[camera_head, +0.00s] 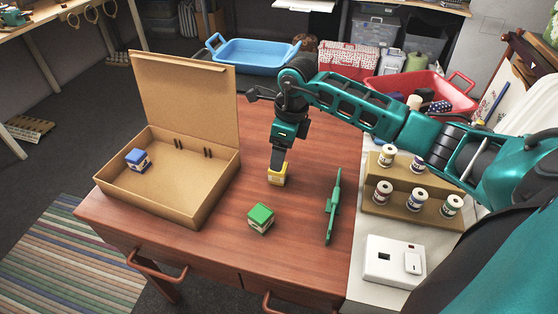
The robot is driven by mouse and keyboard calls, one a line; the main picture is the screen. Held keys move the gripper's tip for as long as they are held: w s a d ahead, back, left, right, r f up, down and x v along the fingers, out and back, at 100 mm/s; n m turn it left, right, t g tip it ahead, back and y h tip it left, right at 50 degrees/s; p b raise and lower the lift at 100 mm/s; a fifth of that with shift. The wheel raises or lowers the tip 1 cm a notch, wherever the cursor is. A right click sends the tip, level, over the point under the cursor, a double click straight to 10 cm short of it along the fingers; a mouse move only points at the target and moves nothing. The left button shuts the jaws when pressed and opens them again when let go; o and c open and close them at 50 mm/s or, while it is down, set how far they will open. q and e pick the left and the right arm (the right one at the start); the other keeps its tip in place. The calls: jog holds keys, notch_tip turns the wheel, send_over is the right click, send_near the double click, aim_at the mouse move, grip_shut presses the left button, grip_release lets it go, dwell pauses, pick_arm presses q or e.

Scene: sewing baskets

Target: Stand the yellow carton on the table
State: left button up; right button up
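The yellow carton (277,178) is a small yellow block with a pale band, near the middle of the wooden table (320,135). It looks upright and on or very close to the tabletop. My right gripper (278,167) points straight down at it, and its near finger covers part of the carton's top. The other finger is hidden, so I cannot tell whether the grip is closed on the carton. My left gripper is not in view.
An open cardboard box (214,196) with a blue carton (138,160) inside stands at left. A green carton (260,218) and a green tool (333,207) lie in front. A spool rack (410,200) and a white switch box (394,262) stand at right.

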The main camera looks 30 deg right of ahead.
aim_at(285, 168)
notch_tip(285, 168, up, 6)
jog(key=shift+s+d, duration=0.3)
jog(key=shift+s, duration=0.05)
jog(key=shift+s+f, duration=0.1)
dwell(0.3)
